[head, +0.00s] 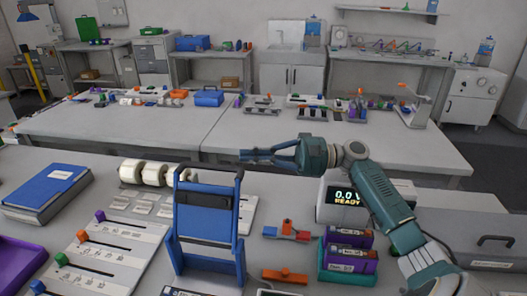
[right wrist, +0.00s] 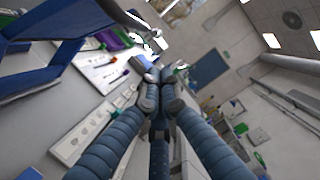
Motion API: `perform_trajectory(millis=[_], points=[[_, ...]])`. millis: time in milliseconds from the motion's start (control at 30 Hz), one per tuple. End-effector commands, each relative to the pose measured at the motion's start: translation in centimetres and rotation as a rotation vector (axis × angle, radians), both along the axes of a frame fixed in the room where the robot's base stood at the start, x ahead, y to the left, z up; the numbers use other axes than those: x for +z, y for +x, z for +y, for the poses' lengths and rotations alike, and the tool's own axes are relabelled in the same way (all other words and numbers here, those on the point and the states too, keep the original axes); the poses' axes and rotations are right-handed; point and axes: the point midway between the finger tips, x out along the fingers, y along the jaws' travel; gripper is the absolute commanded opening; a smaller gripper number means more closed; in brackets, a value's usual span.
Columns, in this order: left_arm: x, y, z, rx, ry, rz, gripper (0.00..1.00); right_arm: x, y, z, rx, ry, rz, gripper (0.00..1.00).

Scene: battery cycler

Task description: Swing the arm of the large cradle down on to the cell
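A blue upright frame with a dark crossbar at its top, which looks like the large cradle (head: 179,237), stands at the front centre of the near bench in the head view. Its blue uprights also fill the upper left of the right wrist view (right wrist: 62,52). I cannot make out a cell inside it. My right gripper (head: 244,156) is beyond and slightly right of the frame's top, its fingers pointing left and apart from it. In the right wrist view its segmented fingers (right wrist: 166,75) come together at the tips with nothing between them. My left gripper is not in view.
A cycler box (head: 344,207) reads 0.0 V READY. Purple cells (head: 350,240) sit in a teal tray right of the frame. A red and blue small holder (head: 287,231) and an orange one (head: 285,276) lie between. White slotted panels (head: 95,262) and a blue binder (head: 50,190) are left.

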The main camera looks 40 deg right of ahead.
Motion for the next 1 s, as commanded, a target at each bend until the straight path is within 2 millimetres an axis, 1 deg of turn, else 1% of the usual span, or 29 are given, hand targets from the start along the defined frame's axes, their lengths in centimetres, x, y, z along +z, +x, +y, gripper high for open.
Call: perform_trajectory(millis=[33, 167, 200, 300, 400, 600, 1000], points=[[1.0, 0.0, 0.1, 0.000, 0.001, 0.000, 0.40, 0.6, 0.7, 1.1, 0.002, 0.001, -0.002, 0.00], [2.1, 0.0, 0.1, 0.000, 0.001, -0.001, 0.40, 0.8, 2.2, 3.3, 0.001, 0.001, -0.002, 0.00], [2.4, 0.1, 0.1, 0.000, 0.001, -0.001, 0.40, 0.8, 2.2, 3.9, 0.002, 0.000, 0.001, 0.00], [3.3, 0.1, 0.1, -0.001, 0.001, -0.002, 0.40, 1.0, 1.0, 4.8, 0.001, -0.003, 0.003, 0.00], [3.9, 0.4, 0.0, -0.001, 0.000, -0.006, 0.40, 1.2, 0.3, 5.6, 0.001, -0.002, 0.002, 0.00], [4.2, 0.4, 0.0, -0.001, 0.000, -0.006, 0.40, 1.2, -0.3, 6.2, -0.001, -0.001, 0.001, 0.00], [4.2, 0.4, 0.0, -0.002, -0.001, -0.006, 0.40, 1.3, -0.3, 6.3, -0.001, -0.005, -0.004, 0.00]])
